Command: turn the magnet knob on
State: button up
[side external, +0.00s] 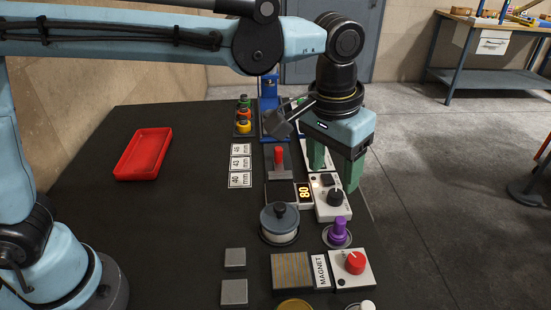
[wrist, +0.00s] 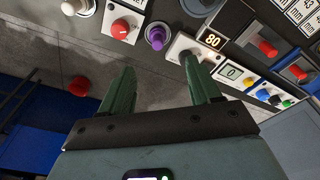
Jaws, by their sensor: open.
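The magnet knob (side external: 355,263) is a red dial on a white plate, beside a label reading MAGNET (side external: 320,271) at the near right of the dark table. In the wrist view the red knob (wrist: 121,27) shows at the upper left, clear of the fingers. My gripper (side external: 335,174) has two green fingers, spread apart and empty. It hangs above the black dial (side external: 335,197) on the white box with the 80 display, farther back than the magnet knob. In the wrist view my gripper (wrist: 163,80) points toward the panel; one fingertip overlaps the black dial's box.
A purple knob (side external: 340,230) stands between the black dial and the magnet knob. A lidded round pot (side external: 280,222) is left of it. Several grey blocks lie near the front. A red tray (side external: 144,154) sits at the left on open table.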

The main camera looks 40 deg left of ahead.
jog(key=g+y, duration=0.1)
send_near(357, 260)
jog(key=f, duration=0.9)
jog(key=shift+w+a, duration=0.2)
jog(key=shift+a, duration=0.05)
jog(key=c, duration=1)
jog(key=shift+m, duration=0.3)
jog(key=shift+c, duration=0.2)
